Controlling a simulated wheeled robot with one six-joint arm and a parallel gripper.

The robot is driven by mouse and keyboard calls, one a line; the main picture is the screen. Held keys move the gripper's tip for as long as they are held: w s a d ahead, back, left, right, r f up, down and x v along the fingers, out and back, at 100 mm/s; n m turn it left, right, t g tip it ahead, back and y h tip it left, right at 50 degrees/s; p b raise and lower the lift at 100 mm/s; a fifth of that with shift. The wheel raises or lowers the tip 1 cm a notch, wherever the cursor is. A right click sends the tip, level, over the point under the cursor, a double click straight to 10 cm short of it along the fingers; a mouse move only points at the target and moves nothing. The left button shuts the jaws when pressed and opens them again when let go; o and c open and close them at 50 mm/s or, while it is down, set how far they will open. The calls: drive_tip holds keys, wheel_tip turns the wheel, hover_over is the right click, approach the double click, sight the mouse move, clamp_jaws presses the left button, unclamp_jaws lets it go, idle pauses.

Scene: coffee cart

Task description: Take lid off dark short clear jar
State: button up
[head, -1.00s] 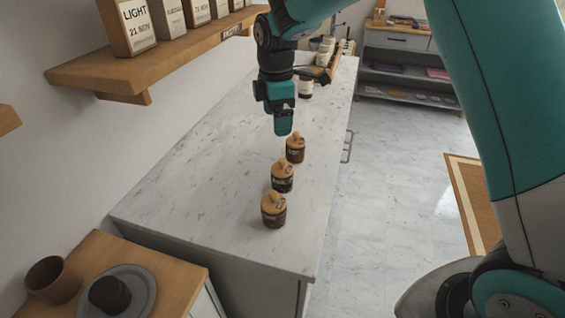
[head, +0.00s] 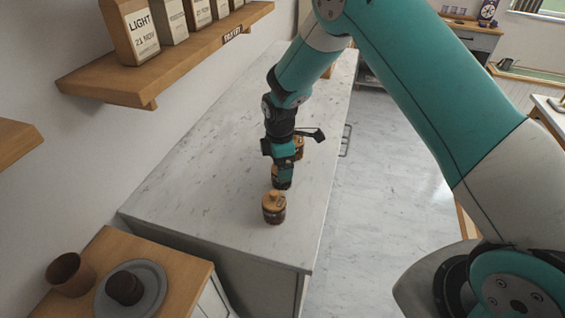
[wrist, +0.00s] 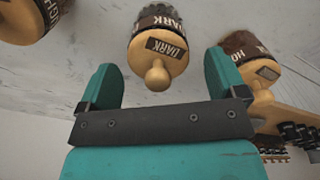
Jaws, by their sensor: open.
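The dark jar (wrist: 158,18) is short, with dark contents and a "DARK" label. Its wooden lid (wrist: 155,48) with a round knob is on it, seen between my fingers in the wrist view. My gripper (head: 282,180) is open and points down at the middle jar of the row, which it largely hides in the head view. In the wrist view my gripper (wrist: 160,62) has one teal finger on each side of the knob. I cannot tell whether either finger touches the lid.
A similar lidded jar (head: 274,208) stands nearer, and another (head: 298,146) stands close behind my gripper. The marble counter (head: 190,180) is clear to the left. A wooden shelf (head: 180,58) with boxes hangs on the left wall. Cups and a plate sit at the lower left.

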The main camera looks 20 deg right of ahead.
drive_tip(key=c, duration=1)
drive_tip(key=shift+r, duration=0.1)
